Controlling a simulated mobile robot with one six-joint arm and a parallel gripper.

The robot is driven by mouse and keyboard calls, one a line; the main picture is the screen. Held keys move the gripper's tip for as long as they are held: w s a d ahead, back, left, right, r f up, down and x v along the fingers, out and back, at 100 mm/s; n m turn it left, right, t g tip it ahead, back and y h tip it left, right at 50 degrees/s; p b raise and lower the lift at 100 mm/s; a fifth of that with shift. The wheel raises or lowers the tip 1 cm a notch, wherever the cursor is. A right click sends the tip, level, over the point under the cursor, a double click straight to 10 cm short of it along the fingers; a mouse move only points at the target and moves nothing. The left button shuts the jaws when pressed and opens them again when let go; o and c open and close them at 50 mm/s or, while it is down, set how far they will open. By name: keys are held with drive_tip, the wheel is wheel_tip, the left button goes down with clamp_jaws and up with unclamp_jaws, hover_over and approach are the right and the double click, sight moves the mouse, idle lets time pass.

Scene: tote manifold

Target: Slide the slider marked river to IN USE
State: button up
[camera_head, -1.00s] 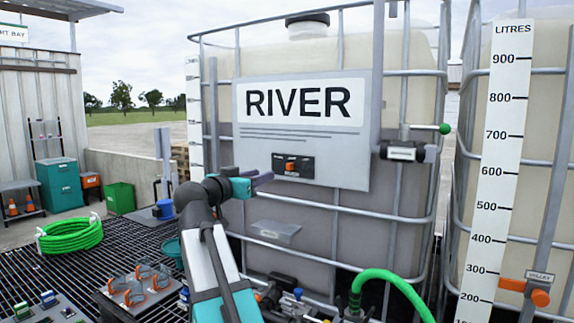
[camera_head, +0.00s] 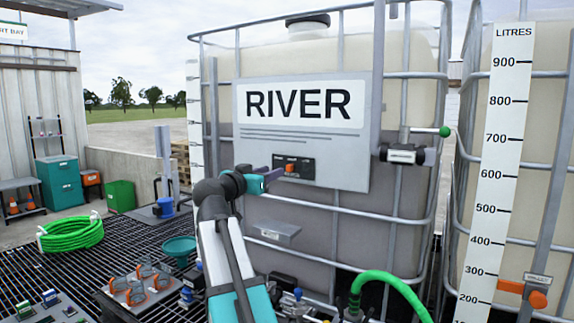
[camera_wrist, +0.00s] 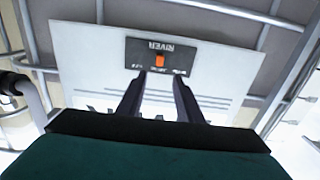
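The river slider is an orange knob (camera_head: 290,168) on a small black plate (camera_head: 308,168). The plate is fixed low on the white RIVER sign (camera_head: 350,160) on the front of a tank. In the wrist view the plate (camera_wrist: 188,55) appears upside down with the word RIVER. Its orange knob (camera_wrist: 160,62) stands near the plate's middle; the small position labels are too blurred to read. My gripper (camera_wrist: 160,78) is open and empty, its two dark fingers pointing at the knob and apart from it. In the head view my gripper (camera_head: 273,174) is just left of the plate.
A grey bracket (camera_head: 274,232) sticks out below the sign. Metal cage bars surround the tank. A valve with a green knob (camera_head: 444,132) is to the right. A green hose (camera_head: 385,278) and fittings lie below. The area before the sign is otherwise open.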

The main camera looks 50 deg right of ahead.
sight(287, 166)
drive_tip(key=shift+p+x, duration=1.4)
drive_tip(key=shift+x, duration=3.05)
drive_tip(key=shift+c, duration=0.5)
clamp_jaws()
